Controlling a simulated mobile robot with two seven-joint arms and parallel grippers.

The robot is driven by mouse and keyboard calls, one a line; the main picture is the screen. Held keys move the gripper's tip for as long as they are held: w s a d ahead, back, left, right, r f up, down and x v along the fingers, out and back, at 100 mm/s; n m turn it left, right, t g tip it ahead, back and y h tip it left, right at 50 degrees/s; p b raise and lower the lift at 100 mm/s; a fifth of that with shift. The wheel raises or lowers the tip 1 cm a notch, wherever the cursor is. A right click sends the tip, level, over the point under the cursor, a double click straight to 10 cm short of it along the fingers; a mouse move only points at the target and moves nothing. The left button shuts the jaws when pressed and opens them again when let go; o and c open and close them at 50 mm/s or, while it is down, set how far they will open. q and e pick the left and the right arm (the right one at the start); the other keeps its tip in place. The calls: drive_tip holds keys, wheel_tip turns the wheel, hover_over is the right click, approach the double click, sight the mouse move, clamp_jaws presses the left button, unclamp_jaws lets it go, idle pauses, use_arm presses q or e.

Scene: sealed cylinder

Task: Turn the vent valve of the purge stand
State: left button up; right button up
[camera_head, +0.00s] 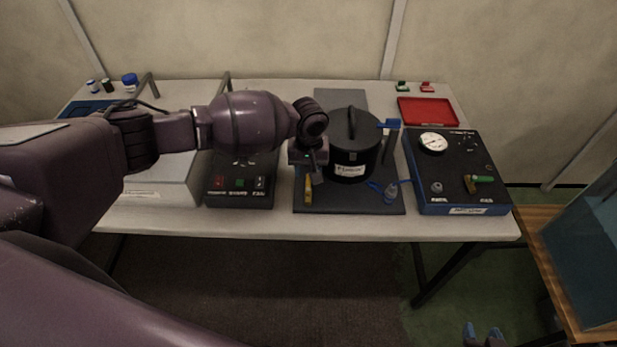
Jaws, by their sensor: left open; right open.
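The purge stand (456,150) is a blue box with a black top at the right of the table. On it are a white round gauge (432,142), a brass valve with a green handle (482,179) at front right and a small round grey fitting (437,187) at front left. The green handle points right. The labels are too small to read. My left gripper (313,177) is open beside the left side of the black cylinder, well left of the stand.
The lidded black cylinder (352,160) stands on a dark mat (348,202), with blue clamps and a yellow tool (308,190). A red tray (427,111) lies behind the stand. A black switch box (240,185) is left. A wooden surface (560,270) is at far right.

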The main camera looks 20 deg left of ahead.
sight(308, 181)
use_arm(q)
drive_tip(key=shift+f, duration=1.85)
clamp_jaws()
